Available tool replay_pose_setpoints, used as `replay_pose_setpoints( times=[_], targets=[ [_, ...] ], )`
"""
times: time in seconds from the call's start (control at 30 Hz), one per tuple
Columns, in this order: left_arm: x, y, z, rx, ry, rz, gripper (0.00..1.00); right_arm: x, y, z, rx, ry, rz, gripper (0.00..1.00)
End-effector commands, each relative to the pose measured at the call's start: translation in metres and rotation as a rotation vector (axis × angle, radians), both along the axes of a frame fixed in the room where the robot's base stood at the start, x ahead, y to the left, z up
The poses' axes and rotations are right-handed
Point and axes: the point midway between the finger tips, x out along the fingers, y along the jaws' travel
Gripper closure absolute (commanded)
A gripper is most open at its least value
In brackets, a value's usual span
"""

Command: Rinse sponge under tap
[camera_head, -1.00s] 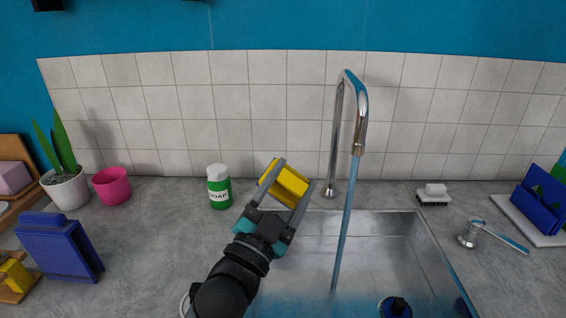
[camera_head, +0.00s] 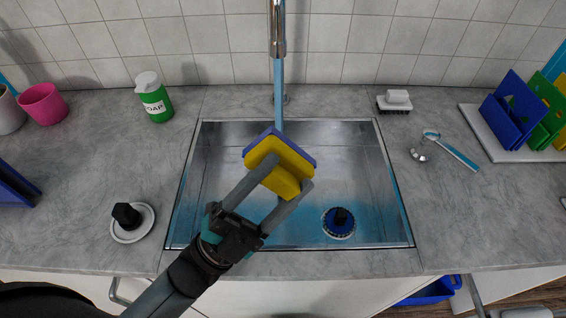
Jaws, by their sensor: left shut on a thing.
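The sponge (camera_head: 284,158), yellow with a blue-purple side, is held tilted in my left gripper (camera_head: 281,185). The gripper's two fingers are shut on it from the lower left. The sponge is over the metal sink (camera_head: 350,160), at about its middle. The tap (camera_head: 277,28) stands at the back of the sink, and a blue stream of water (camera_head: 278,95) runs down from it. The stream passes out of sight at the sponge's top; I cannot tell whether it strikes the sponge or falls behind it. My right gripper is not in view.
A green soap bottle (camera_head: 154,97) and pink cup (camera_head: 44,103) stand left of the sink. A round blue brush (camera_head: 339,222) is in the sink.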

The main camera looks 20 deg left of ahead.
Motion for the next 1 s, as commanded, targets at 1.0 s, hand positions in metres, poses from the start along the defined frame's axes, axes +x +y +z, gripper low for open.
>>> replay_pose_setpoints(
  times=[1.0],
  targets=[
    [0.049,0.015,-0.001,0.003,-0.005,0.000,0.89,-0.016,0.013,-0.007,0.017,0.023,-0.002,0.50]
  ],
)
